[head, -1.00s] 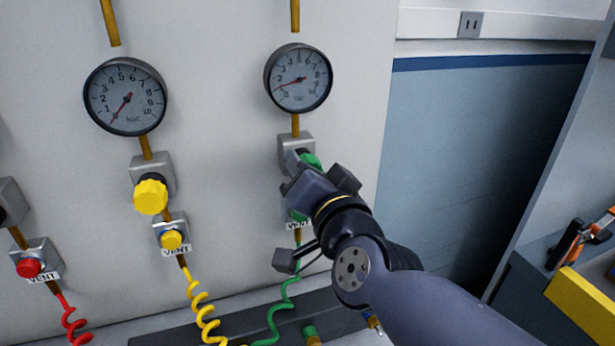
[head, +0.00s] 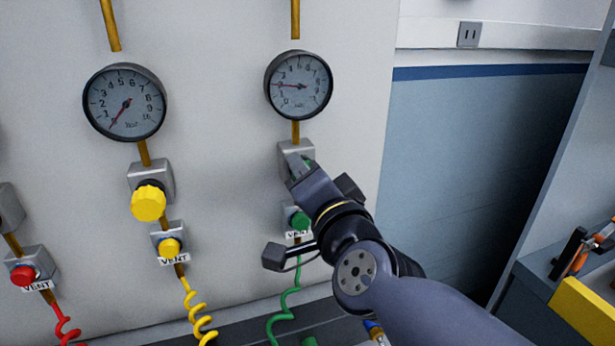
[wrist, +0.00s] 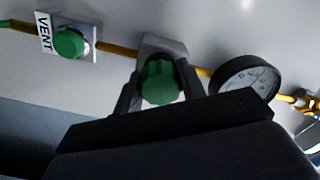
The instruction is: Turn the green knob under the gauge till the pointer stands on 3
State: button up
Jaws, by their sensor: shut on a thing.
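The right-hand gauge (head: 299,86) is round and white-faced with a dark rim. Its pointer lies nearly level, towards the left of the dial, around 2; the small figures are too blurred to be exact. The green knob (wrist: 162,82) sits on a grey block (head: 285,148) on the pipe below that gauge. My gripper (head: 299,166) is at this block, shut on the green knob, with one finger on either side of it in the wrist view (wrist: 161,88). In the head view my gripper hides the knob.
A green vent button (head: 301,221) is just below my gripper. To the left are a yellow knob (head: 148,203), a yellow vent button (head: 169,247) and another gauge (head: 124,103). A red vent button (head: 23,275) is farther left. The wall between the two pipes is clear.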

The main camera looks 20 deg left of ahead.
jog(key=o, duration=1)
jog(key=p+v, duration=0.4)
jog(key=v, duration=0.6)
jog(key=shift+s+d+p, duration=0.25)
jog(key=shift+d+p, duration=0.05)
jog(key=shift+b+x, duration=2.3)
jog(key=shift+x, duration=3.15)
